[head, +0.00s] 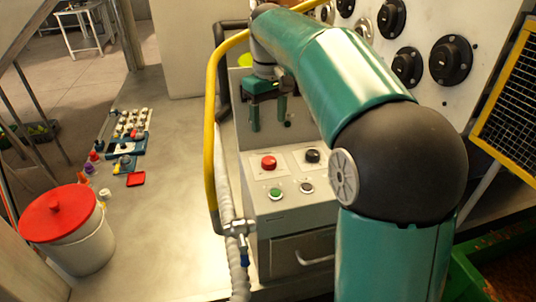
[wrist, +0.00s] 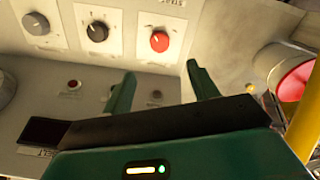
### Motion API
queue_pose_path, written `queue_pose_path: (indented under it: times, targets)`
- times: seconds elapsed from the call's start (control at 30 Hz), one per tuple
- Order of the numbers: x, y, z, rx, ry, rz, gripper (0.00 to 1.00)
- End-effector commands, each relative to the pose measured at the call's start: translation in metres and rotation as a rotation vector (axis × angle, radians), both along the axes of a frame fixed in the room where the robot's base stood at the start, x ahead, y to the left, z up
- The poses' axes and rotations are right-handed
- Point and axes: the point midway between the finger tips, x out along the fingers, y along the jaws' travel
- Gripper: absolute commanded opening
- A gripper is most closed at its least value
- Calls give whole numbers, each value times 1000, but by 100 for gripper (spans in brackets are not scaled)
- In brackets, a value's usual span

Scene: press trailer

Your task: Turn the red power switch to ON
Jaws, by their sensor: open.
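The red switch (head: 269,162) is a round knob on a white plate at the left of the grey console's sloping top. It also shows in the wrist view (wrist: 159,41), with a pale mark on its face; I cannot read its ON or OFF marking. My gripper (head: 271,124) is green, open and empty, pointing down in front of the console's upright back panel. In the wrist view its two fingers (wrist: 162,72) are apart, with the red knob beyond the tips and roughly between them. Nothing is touching the knob.
A black knob (head: 312,156) sits beside the red one; a green button (head: 275,192) and a grey button (head: 306,187) are nearer. A yellow hose (head: 211,130) runs down the console's left side. A red-lidded bucket (head: 65,245) stands at left. My arm covers the console's right.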

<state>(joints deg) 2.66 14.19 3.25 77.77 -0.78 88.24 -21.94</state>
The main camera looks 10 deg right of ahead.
Motion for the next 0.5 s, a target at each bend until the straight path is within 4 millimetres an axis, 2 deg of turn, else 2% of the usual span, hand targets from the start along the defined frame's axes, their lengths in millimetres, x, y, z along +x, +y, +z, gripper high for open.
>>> queue_pose_path:
  times: [0.5]
  targets:
    - [1,0,-98,0,0,1,59]
